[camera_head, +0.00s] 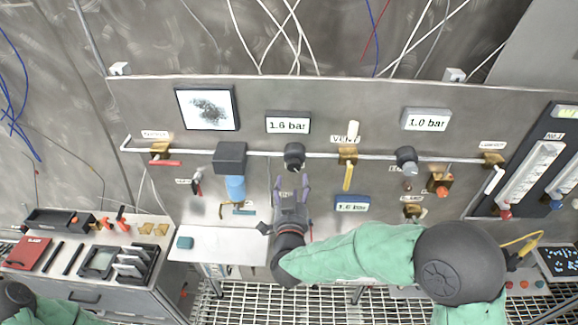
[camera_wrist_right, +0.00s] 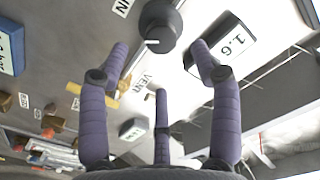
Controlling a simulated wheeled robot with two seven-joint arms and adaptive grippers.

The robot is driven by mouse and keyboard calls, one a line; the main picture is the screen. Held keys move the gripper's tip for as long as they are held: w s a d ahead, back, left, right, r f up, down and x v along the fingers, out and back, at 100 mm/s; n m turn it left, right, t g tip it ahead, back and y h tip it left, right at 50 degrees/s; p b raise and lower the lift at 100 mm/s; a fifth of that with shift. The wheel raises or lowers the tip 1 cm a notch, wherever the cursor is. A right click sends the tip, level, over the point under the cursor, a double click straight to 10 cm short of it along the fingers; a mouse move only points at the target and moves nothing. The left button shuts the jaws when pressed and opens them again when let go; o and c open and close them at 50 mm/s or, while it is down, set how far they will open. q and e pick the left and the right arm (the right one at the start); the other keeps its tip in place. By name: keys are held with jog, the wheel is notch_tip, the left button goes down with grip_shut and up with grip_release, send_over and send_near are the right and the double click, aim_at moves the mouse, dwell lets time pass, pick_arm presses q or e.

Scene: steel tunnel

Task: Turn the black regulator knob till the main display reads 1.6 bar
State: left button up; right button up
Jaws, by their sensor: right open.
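The black regulator knob (camera_head: 294,156) sits on the pipe at the middle of the panel, and it shows near the top of the right wrist view (camera_wrist_right: 163,22) with a white mark on its face. The grey display (camera_head: 288,125) above it reads 1.6 bar; part of it shows in the wrist view (camera_wrist_right: 222,46). My right gripper (camera_head: 292,184) is open just below the knob in the head view. In the wrist view its spread fingers (camera_wrist_right: 160,62) stand short of the knob, with nothing between them. My left gripper is out of view.
Another display (camera_head: 427,119) reads 1.0 bar, and a lower blue-framed one (camera_head: 351,204) appears to read 1.6 bar. A yellow-handled valve (camera_head: 347,174) is right of the knob; a blue-bodied filter (camera_head: 235,187) is left. A white shelf (camera_head: 225,248) juts out below.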

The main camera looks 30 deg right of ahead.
aim_at(294, 169)
jog(key=p+x, duration=0.1)
jog(key=x, duration=0.6)
jog(key=shift+w+d, duration=0.15)
jog(key=shift+w, duration=0.15)
jog(key=c, duration=1.2)
